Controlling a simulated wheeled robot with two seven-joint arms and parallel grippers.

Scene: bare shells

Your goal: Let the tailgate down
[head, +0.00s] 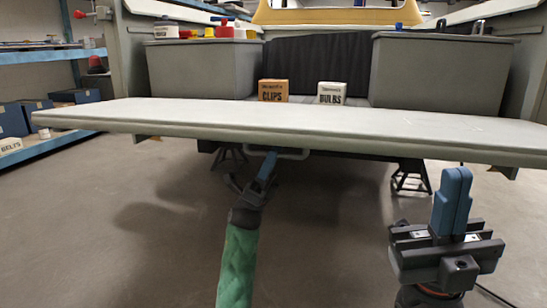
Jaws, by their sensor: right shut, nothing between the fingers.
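The tailgate (300,118) is a wide pale panel. It lies about level across the back of the vehicle, its near edge towards me. A grey bar handle (294,154) hangs below its near edge, left of the middle. My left gripper (268,162), on the green-sleeved arm, reaches up from below, and its blue fingertips overlap the left part of the handle. The view does not show whether the fingers close around it. My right gripper (457,185) is shut and empty, fingers pointing up, below and in front of the tailgate's right part.
Two grey bins (205,72) (440,75) stand in the cargo bed, with a clips box (273,91) and a bulbs box (332,93) between them. Blue shelving (50,56) is at the left. Black stands (411,178) are under the vehicle. The floor at front left is clear.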

